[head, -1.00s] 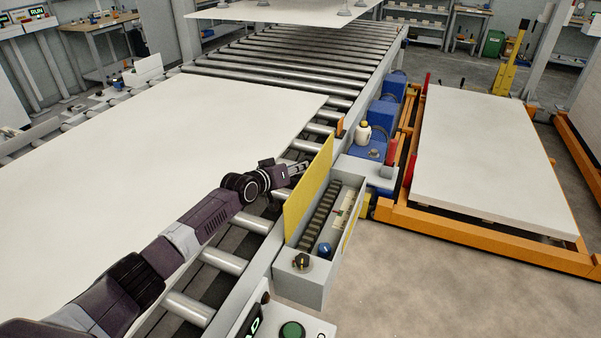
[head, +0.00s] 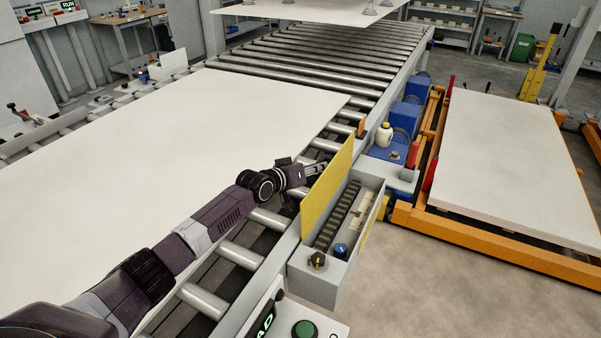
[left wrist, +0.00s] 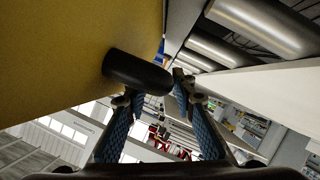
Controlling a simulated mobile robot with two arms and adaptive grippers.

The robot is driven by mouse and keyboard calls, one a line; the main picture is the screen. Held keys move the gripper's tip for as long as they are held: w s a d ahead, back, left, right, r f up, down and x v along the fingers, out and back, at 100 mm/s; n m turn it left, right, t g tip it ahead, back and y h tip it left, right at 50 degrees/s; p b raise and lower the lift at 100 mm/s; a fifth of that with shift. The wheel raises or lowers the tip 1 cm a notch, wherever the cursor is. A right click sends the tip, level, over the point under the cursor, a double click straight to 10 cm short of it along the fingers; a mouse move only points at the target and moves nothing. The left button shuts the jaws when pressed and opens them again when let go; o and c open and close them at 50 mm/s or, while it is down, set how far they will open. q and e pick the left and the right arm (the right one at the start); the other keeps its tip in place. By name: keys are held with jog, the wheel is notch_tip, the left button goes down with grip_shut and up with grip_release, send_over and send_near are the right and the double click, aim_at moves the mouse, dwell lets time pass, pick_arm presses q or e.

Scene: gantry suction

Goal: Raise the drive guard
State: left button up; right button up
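The drive guard (head: 329,187) is a yellow panel standing upright along the roller side of an open grey housing (head: 318,285). A dark chain (head: 338,216) lies uncovered inside the housing. My left gripper (head: 318,168) is at the guard's roller-side face, its tips partly hidden by the panel. In the left wrist view the yellow guard (left wrist: 70,50) fills the left, with a black cylindrical handle (left wrist: 138,72) sticking out from it. The left gripper's fingers (left wrist: 155,88) are apart by the handle; I cannot tell whether they touch it. My right gripper is not in view.
A large white board (head: 170,150) lies on the rollers under my left arm. A white bottle (head: 384,135) and blue motors (head: 407,116) stand beyond the housing. A green button (head: 304,330) is in front. An orange-framed pallet with a white slab (head: 520,155) is at right.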

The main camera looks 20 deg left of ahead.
pick_arm(q)
jog(key=v, duration=1)
jog(key=shift+s+a, duration=0.25)
jog(key=shift+s, duration=0.1)
jog(key=shift+r, duration=0.15)
